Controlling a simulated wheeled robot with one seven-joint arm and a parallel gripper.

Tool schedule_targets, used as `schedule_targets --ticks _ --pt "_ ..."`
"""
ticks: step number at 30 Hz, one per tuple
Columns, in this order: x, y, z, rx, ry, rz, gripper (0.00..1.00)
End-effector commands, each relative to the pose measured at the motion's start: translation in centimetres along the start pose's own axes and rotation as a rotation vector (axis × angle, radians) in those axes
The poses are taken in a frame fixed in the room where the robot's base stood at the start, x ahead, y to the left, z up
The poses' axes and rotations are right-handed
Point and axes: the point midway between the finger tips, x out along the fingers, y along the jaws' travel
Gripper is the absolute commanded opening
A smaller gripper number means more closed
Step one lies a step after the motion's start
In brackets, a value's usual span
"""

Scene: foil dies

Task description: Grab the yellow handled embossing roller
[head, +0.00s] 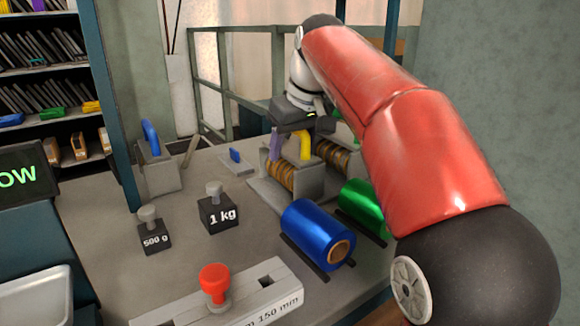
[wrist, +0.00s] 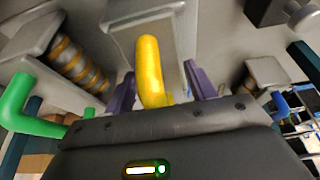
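The yellow handle (head: 306,146) of the embossing roller is a bent bar on a grey block, standing among patterned gold rollers at the back of the table. In the wrist view the yellow handle (wrist: 150,70) rises between my two purple fingers. My gripper (head: 290,148) is over the handle from above, and its fingers (wrist: 161,88) stand apart, one on each side, with gaps showing. In the head view one purple finger shows left of the handle; the other is hidden. The handle's lower end is hidden by the gripper body in the wrist view.
Patterned rollers (head: 281,173) sit close by. A green handle (wrist: 32,108) is left in the wrist view. Blue foil (head: 313,232) and green foil (head: 362,206) rolls, a 1 kg weight (head: 219,213), a 500 g weight (head: 154,238) and a blue-handled block (head: 158,175) stand on the table.

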Motion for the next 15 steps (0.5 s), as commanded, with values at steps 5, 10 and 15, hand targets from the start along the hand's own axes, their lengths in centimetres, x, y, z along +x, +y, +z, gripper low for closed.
schedule_targets --ticks 5,10,15 --pt "-0.02 -0.01 0.0 0.0 0.0 0.0 0.32" --pt "-0.03 -0.01 0.0 0.0 0.0 0.0 0.09" --pt "-0.04 -0.02 0.0 0.0 0.0 0.0 0.0"
